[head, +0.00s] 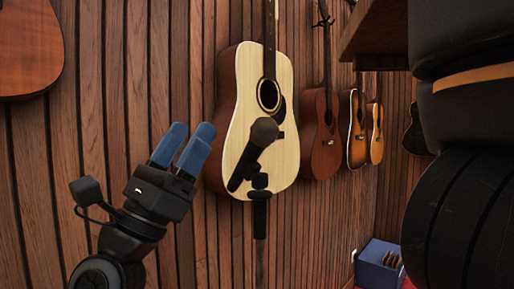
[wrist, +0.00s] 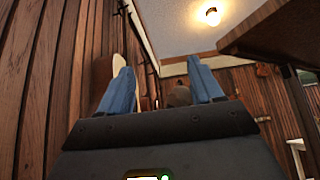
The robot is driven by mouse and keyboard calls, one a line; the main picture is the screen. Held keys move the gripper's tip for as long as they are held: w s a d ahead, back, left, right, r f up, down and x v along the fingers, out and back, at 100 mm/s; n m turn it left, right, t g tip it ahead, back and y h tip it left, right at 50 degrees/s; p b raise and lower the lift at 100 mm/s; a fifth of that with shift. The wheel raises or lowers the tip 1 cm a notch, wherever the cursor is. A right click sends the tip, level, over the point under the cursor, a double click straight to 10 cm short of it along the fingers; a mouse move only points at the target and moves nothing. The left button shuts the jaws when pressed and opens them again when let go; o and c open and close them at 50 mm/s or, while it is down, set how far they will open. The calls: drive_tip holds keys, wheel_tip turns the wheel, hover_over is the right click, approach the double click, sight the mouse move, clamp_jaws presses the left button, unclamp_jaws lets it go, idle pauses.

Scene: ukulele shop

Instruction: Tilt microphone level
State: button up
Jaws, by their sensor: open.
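The microphone (head: 251,152) is black with a rounded dark grey head. In the head view it is tilted, with its head up and to the right and its tail down and to the left. It sits in a clip on top of a black stand (head: 260,213). My gripper (head: 187,140) has blue fingers and is open and empty, to the left of the microphone and apart from it in the picture. In the wrist view my gripper (wrist: 165,85) points upward, and the brownish-grey microphone head (wrist: 180,96) appears between the fingers, beyond them. The microphone's body is hidden there.
Several guitars hang on the wood-slat wall; a pale one (head: 286,165) hangs behind the microphone. A brown shelf (head: 373,32) juts out at upper right. Stacked dark cases (head: 470,130) fill the right side. A blue box (head: 380,267) stands on the floor.

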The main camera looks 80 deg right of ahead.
sight(249, 143)
drive_tip(key=s+d+m+t+y, duration=0.1)
drive_tip(key=d+m+y, duration=0.1)
drive_tip(key=m+y, duration=0.1)
drive_tip(key=s+d+m+t+y, duration=0.1)
drive_tip(key=d+m+y, duration=0.1)
drive_tip(key=m+y, duration=0.1)
drive_tip(key=d+f+m+t+y+b, duration=0.1)
drive_tip(key=d+m+y, duration=0.2)
drive_tip(key=y, duration=0.2)
drive_tip(key=shift+s+f+m, duration=0.1)
drive_tip(key=shift+s+m, duration=0.3)
drive_tip(key=p+x, duration=0.2)
drive_tip(key=x, duration=0.4)
drive_tip(key=shift+s, duration=0.1)
drive_tip(key=shift+p+x, duration=0.4)
drive_tip(key=shift+x, duration=0.45)
drive_tip(key=shift+f, duration=0.2)
clamp_jaws()
